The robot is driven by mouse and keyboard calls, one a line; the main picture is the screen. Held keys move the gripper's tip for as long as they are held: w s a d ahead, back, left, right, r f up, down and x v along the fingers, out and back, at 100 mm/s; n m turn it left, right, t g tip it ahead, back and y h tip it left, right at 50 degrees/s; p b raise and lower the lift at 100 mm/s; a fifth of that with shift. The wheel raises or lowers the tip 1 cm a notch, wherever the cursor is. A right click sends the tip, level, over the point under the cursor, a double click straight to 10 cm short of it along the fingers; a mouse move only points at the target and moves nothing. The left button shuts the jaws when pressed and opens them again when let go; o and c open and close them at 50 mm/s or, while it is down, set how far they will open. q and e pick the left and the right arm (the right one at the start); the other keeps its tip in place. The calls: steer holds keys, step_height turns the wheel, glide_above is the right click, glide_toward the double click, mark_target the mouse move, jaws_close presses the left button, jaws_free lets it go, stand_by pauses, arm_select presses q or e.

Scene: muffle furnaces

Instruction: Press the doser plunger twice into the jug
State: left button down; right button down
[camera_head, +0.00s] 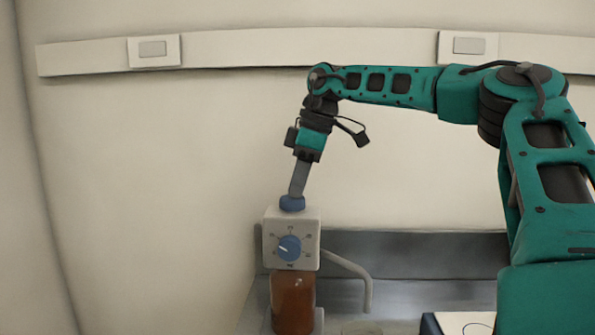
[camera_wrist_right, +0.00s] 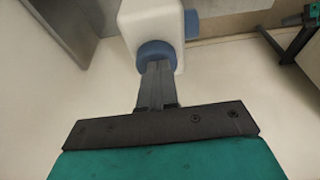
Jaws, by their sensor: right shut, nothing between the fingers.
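The doser (camera_head: 274,243) is a pale box with a blue dial on its front, standing on a brown bottle (camera_head: 293,300). Its blue plunger cap (camera_head: 292,203) sits on top, close above the box. My right gripper (camera_head: 295,195) is shut and empty, pointing down with its fingertips at the cap; they appear to touch it. In the right wrist view the shut fingers (camera_wrist_right: 153,72) end at the blue cap (camera_wrist_right: 155,52) on the white box. A bent spout (camera_head: 352,272) comes out to the right. A rim, perhaps the jug (camera_head: 362,327), shows at the bottom edge; most of it is cut off.
A grey metal bench with a raised back edge (camera_head: 420,243) lies behind and right of the doser. A dark-edged box with a white top (camera_head: 465,322) stands at the bottom right. A wall rail with sockets (camera_head: 300,47) runs behind my arm.

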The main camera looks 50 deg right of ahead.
steer(key=p+v, duration=0.1)
steer(key=v, duration=1.1)
steer(key=shift+s+r, duration=0.15)
steer(key=shift+r, duration=0.2)
steer(key=shift+d, duration=0.1)
stand_by(0.3)
